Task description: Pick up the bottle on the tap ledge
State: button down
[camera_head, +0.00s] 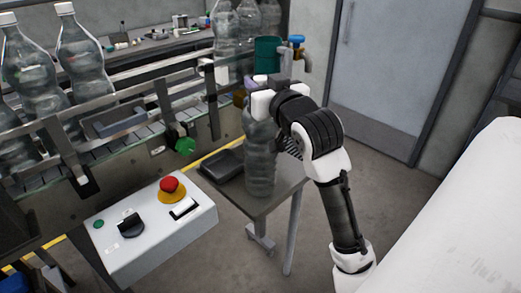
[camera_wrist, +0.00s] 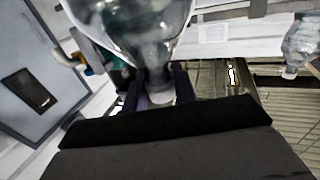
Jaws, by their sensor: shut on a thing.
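A clear plastic bottle (camera_head: 260,155) is upright over the small grey ledge (camera_head: 283,190). I cannot tell whether its base touches the ledge. My gripper (camera_head: 260,92) is at the bottle's top end, shut on its neck. In the wrist view the bottle's body (camera_wrist: 130,22) fills the top middle, and its neck lies between the two dark fingers of my gripper (camera_wrist: 158,88). The cap is mostly hidden by the gripper.
A dark tray-like object (camera_head: 222,165) lies on the ledge left of the bottle. A control box (camera_head: 150,240) with a red emergency button stands front left. A conveyor with rails (camera_head: 130,100) and several bottles runs behind. A blue-handled tap (camera_head: 297,42) is just behind my gripper.

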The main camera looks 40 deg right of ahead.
jog(key=shift+r, duration=0.2)
jog(key=shift+r, duration=0.1)
